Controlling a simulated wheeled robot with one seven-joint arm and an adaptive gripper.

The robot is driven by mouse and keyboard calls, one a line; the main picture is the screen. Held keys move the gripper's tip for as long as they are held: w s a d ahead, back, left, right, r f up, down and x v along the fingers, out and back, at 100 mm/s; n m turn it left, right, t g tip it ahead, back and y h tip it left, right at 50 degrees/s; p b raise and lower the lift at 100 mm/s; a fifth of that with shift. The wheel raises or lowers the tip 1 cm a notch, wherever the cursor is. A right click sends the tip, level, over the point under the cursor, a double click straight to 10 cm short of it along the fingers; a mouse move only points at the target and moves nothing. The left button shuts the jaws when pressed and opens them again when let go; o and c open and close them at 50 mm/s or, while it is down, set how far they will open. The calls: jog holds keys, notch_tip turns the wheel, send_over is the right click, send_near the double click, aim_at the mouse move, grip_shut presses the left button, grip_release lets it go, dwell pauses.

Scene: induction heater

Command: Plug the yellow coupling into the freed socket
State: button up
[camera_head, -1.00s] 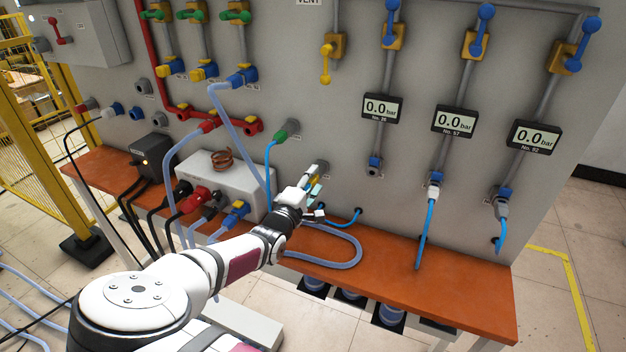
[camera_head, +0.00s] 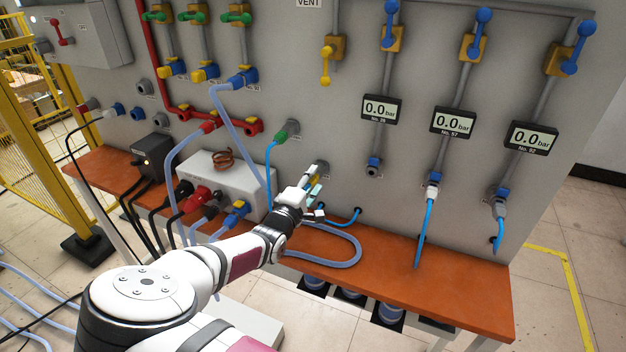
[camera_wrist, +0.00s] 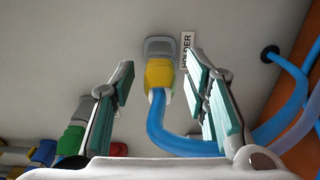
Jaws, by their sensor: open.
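The yellow coupling (camera_wrist: 159,76) sits in a grey holder (camera_wrist: 160,46) on the panel, beside a HOLDER label. A blue hose (camera_wrist: 170,140) bends away from its lower end. My gripper (camera_wrist: 163,82) is open, with one finger on each side of the coupling and visible gaps to it. In the head view my gripper (camera_head: 314,196) is at the panel just above the bench and hides most of the coupling. An empty socket with a blue collar (camera_head: 373,168) is below the leftmost pressure gauge (camera_head: 381,108).
A green coupling (camera_head: 287,130) is on the panel left of my gripper. A pale hose loop lies on the orange bench (camera_head: 400,275). A white box (camera_head: 215,178) stands left.

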aim_at(309, 185)
jog(key=shift+p, duration=0.35)
dwell(0.4)
grip_shut()
jog(key=shift+p+v, duration=1.65)
jog(key=shift+v, duration=1.4)
jog(key=shift+r, duration=0.1)
